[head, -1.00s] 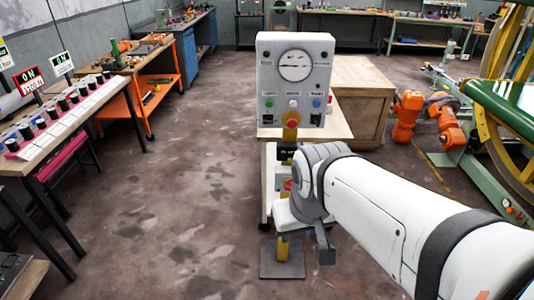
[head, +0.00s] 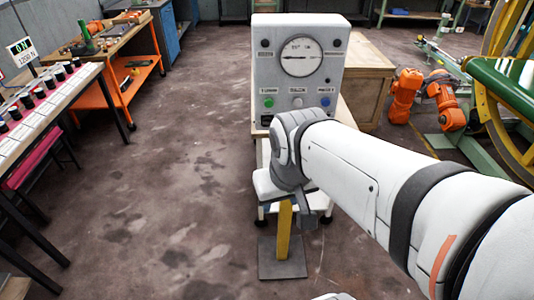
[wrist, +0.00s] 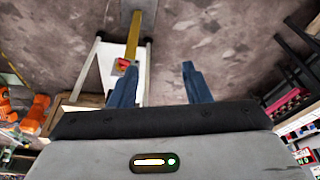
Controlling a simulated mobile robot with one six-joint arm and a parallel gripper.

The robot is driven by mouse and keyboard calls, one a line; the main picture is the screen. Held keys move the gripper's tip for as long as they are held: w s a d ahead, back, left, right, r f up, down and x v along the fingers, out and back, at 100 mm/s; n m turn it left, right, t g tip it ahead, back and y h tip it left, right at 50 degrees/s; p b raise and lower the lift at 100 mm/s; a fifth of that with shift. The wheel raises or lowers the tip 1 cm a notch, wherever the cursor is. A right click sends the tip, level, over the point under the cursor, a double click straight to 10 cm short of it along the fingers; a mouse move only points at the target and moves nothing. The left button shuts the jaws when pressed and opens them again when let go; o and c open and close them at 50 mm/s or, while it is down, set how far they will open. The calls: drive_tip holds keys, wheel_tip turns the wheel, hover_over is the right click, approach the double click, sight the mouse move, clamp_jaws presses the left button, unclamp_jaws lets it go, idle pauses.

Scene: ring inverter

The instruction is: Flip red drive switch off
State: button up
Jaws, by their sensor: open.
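A small red part (wrist: 123,65), likely the red drive switch, shows on the yellow post (wrist: 133,35) in the wrist view. Its lever position is too small to tell. My gripper (wrist: 158,67) is open and empty, its two blue-grey fingers apart. The red part appears beside the tip of the left finger, not between the fingers; whether they touch cannot be told. In the head view my arm hides the red part, and only the lower yellow post (head: 283,235) shows below my wrist.
A grey panel (head: 270,72) with a round gauge and coloured buttons stands behind my wrist. A wooden crate (head: 365,90) and orange robot arms (head: 405,95) are at right. A table with black-capped items (head: 40,110) is at left. The floor (head: 180,200) between is clear.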

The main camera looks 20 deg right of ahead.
drive_tip(key=o, duration=0.6)
drive_tip(key=w+f+b, duration=0.1)
drive_tip(key=f+b, duration=0.2)
drive_tip(key=w+d+f+t+b, duration=0.1)
drive_tip(key=w+f+b, duration=0.1)
drive_tip(key=f+b, duration=0.1)
drive_tip(key=w+d+f+m+t+b, duration=0.1)
drive_tip(key=w+f+b, duration=0.1)
drive_tip(key=f+b, duration=0.1)
drive_tip(key=shift+d+f, duration=0.25)
drive_tip(key=shift+f, duration=0.05)
drive_tip(key=shift+c, duration=0.2)
drive_tip(key=w+d+f+m+t+h+b, duration=0.2)
drive_tip(key=w+d+f+t+b, duration=0.25)
drive_tip(key=f+b, duration=0.65)
drive_tip(key=w+d+f+m+t+h+b, duration=0.1)
drive_tip(key=w+d+f+m+t+b, duration=0.15)
drive_tip(key=w+f+t+b, duration=0.85)
drive_tip(key=s+d+f+m+g+h+b, duration=0.2)
drive_tip(key=d+f+g+b, duration=0.3)
drive_tip(key=b, duration=1.2)
drive_tip(key=w+d+t+p, duration=0.1)
drive_tip(key=w+p, duration=0.7)
drive_tip(key=p, duration=0.2)
drive_tip(key=shift+d+f+t, duration=0.35)
drive_tip(key=shift+d+f, duration=0.05)
drive_tip(key=shift+f, duration=0.05)
drive_tip(key=shift+c, duration=0.3)
